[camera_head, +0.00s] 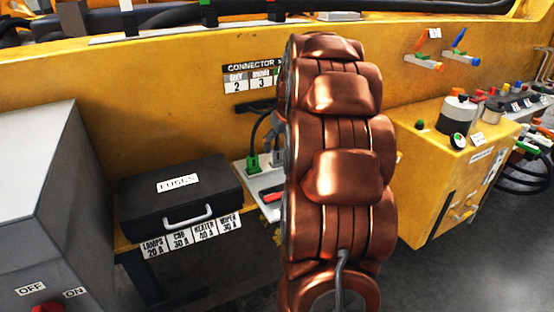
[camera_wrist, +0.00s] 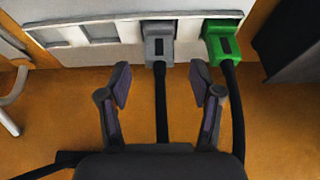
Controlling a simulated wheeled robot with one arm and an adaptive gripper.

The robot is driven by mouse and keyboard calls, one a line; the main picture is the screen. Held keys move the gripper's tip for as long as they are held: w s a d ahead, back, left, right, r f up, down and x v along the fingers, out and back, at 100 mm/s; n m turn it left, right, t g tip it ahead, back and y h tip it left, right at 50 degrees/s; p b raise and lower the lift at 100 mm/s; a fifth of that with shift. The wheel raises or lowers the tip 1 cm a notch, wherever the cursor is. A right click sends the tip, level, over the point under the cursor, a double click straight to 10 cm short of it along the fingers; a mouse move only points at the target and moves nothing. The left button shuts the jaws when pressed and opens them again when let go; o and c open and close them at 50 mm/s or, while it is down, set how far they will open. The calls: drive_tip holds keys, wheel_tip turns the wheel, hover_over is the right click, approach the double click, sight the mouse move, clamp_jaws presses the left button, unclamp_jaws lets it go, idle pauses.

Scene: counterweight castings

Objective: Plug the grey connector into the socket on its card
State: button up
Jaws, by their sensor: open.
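In the wrist view the grey connector (camera_wrist: 159,46) lies at the edge of a white strip (camera_wrist: 130,32), its dark cable running down between my fingers. I cannot tell whether it rests on the strip or sits in something there. My gripper (camera_wrist: 163,86) is open and empty, its two fingers apart on either side of the cable, short of the connector. In the head view the card (camera_head: 250,80) on the yellow wall reads CONNECTOR, with grey 2 and brown 3; my arm hides its right part.
A green connector (camera_wrist: 222,45) sits right of the grey one; green also shows in the head view (camera_head: 252,161). Pale recesses (camera_wrist: 68,33) line the strip's left. A black fuses case (camera_head: 180,203) stands left, a grey switch box (camera_head: 40,190) beyond. A yellow cabinet (camera_head: 440,185) stands right.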

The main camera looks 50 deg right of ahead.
sight(277, 150)
drive_tip(key=x, duration=0.4)
drive_tip(key=shift+f+p, duration=0.2)
drive_tip(key=shift+p, duration=0.1)
drive_tip(key=shift+c, duration=0.2)
clamp_jaws()
drive_tip(key=shift+r, duration=0.1)
